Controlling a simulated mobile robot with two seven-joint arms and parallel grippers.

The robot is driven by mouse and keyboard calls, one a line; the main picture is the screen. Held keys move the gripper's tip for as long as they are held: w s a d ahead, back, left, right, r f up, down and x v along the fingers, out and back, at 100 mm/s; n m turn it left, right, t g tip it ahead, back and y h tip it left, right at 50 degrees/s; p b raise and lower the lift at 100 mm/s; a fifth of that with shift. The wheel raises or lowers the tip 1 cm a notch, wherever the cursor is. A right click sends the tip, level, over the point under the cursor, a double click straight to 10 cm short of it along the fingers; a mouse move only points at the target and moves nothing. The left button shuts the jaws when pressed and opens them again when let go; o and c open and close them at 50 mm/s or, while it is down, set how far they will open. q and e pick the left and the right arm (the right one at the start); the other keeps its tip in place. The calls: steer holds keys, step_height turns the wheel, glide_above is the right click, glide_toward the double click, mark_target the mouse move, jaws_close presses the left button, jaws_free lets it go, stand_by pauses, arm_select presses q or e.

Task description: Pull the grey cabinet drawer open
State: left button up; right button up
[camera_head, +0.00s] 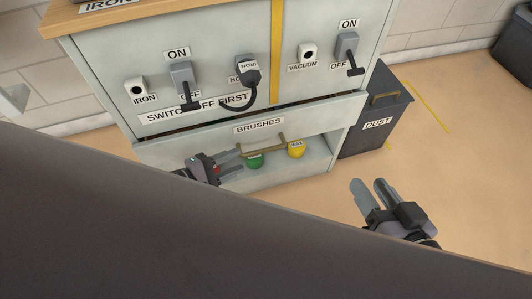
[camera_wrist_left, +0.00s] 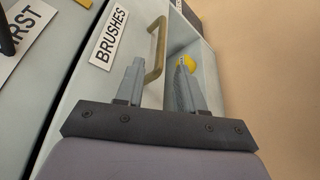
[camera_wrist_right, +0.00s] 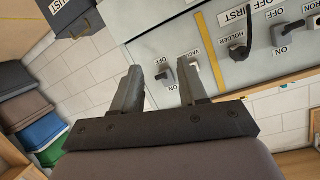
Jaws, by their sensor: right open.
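The grey cabinet drawer (camera_head: 215,140) has a front labelled BRUSHES and a brass bar handle (camera_head: 262,146). A thin dark gap runs along its top edge. My left gripper (camera_head: 238,163) is just in front of the handle's left part. In the left wrist view, the handle (camera_wrist_left: 156,52) shows beyond and between the fingers of that gripper (camera_wrist_left: 160,68), which are apart with nothing clearly held. Whether a finger touches the handle I cannot tell. My right gripper (camera_head: 368,186) is open and empty, over the floor right of the cabinet.
Above the drawer is a panel with switches (camera_head: 181,75) and a plugged cord (camera_head: 250,78). Below it, a green pot (camera_head: 255,161) and a yellow pot (camera_head: 297,150) stand on an open shelf. A dark DUST bin (camera_head: 372,135) stands right of the cabinet.

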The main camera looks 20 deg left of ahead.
mark_target(254, 154)
arm_select(q)
steer(key=b+x, duration=0.2)
steer(key=x, duration=0.3)
steer(key=shift+w+d+f, duration=0.1)
steer(key=shift+w+d, duration=0.1)
steer(key=shift+w, duration=0.1)
steer(key=shift+w+d, duration=0.3)
steer(key=shift+w, duration=0.1)
arm_select(e)
steer(key=shift+s+d+n+t+h, duration=0.25)
steer(key=shift+d+n+t, duration=0.2)
steer(key=shift+d, duration=0.25)
arm_select(q)
steer(key=shift+c, duration=0.3)
jaws_close()
